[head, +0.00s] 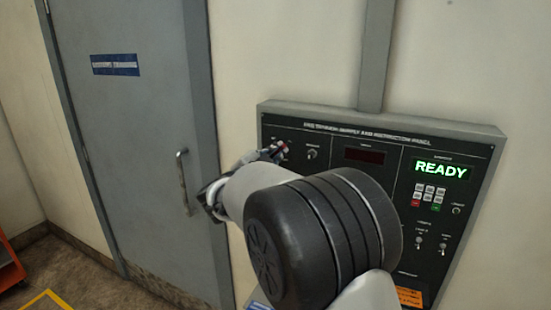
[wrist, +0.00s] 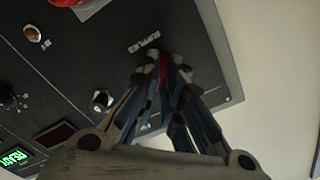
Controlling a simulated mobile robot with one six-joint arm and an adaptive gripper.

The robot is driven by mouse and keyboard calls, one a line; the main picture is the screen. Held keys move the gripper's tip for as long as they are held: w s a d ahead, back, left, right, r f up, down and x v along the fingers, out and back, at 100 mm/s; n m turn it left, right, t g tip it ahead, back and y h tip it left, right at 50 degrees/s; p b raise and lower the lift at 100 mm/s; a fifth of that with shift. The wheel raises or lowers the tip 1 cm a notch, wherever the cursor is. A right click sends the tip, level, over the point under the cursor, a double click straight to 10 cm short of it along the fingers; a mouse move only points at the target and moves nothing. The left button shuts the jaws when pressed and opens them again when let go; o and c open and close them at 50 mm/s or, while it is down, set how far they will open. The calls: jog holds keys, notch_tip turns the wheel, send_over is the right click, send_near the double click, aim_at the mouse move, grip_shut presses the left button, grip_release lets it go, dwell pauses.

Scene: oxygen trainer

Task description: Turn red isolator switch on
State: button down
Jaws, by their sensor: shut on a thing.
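My arm covers the panel's lower left.
A green READY display (head: 441,170), a keypad (head: 430,193) and toggles (head: 418,242) are on the panel's right. A knob (head: 311,154) is close right of my gripper; it also shows in the wrist view (wrist: 102,100). A grey door (head: 130,120) stands left.

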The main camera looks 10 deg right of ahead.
jog(key=shift+m, duration=0.3)
jog(key=c, duration=1.7)
grip_release()
jog(key=v, duration=1.2)
